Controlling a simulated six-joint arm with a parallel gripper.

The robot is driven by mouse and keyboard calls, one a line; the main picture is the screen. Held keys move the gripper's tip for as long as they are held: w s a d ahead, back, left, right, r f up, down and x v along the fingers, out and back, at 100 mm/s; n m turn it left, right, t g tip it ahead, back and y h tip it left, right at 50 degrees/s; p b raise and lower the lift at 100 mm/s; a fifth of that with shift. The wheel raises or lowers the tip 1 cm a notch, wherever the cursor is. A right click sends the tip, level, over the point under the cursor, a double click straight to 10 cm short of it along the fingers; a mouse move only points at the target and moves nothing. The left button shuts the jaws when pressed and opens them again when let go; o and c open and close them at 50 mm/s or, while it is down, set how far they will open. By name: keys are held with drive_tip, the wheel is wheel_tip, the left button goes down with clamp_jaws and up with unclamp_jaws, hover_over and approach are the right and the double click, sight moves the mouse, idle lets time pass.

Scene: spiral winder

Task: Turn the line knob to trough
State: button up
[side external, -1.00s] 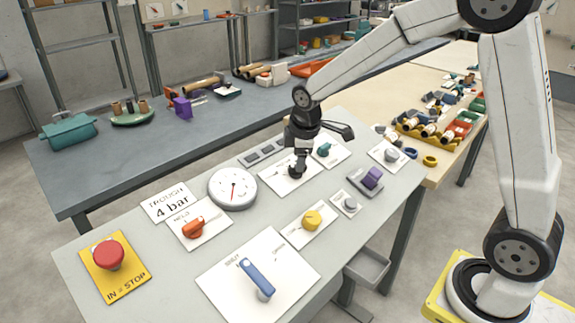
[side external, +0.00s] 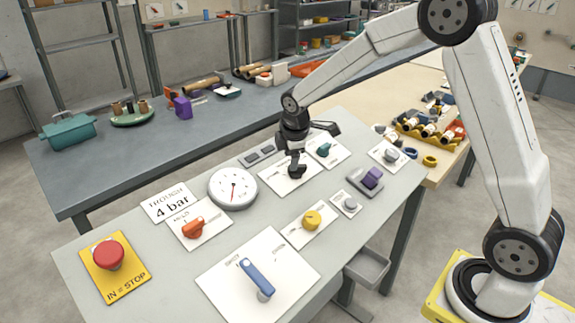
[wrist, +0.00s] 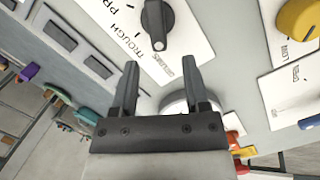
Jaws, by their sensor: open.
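My gripper (wrist: 159,66) is open and empty. In the wrist view the knob lies beyond the fingertips, not between them. In the side view my gripper (side external: 295,160) is low over the plate (side external: 275,177), and the dark knob and fingers merge there. The knob's exact setting is hard to read.
A round gauge (side external: 233,188) and a card (side external: 171,202) reading TROUGH 4 bar are to the left. A teal knob (side external: 324,150), yellow knob (side external: 312,219), orange knob (side external: 193,228), blue lever (side external: 257,279) and red stop button (side external: 108,255) stand around on the panel.

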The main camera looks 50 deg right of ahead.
drive_tip(key=shift+x, duration=2.1)
clamp_jaws()
